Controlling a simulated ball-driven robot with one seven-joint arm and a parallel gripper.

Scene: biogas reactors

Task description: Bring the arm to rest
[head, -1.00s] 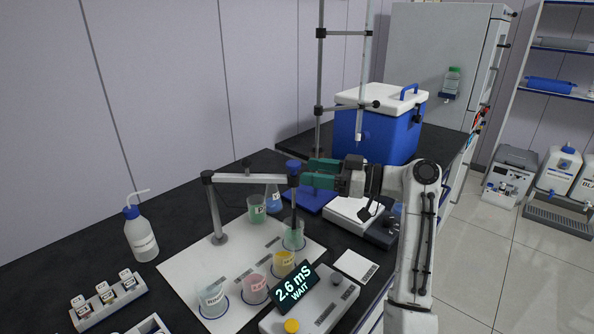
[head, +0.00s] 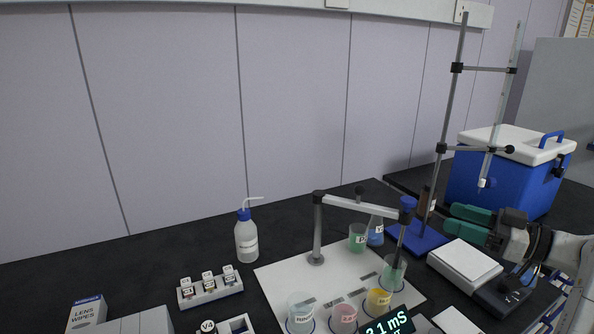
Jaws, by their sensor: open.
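My gripper (head: 461,224) is at the right of the head view, with its two green fingers apart and nothing seen between them. It is near the blue base plate of the stand (head: 417,238) and above the bench, to the right of the probe arm (head: 360,205). The probe (head: 401,230) with its blue cap hangs from that arm, its lower end in a beaker with greenish liquid (head: 392,274). The gripper is apart from the probe. My arm runs out of the picture at the right edge.
Several beakers stand on a white mat (head: 283,276). A meter display (head: 389,324) is cut off at the bottom. A balance (head: 465,261) is below my gripper. The stand's tall rod (head: 449,120) and a blue cooler (head: 500,180) are behind. A wash bottle (head: 246,238) stands left.

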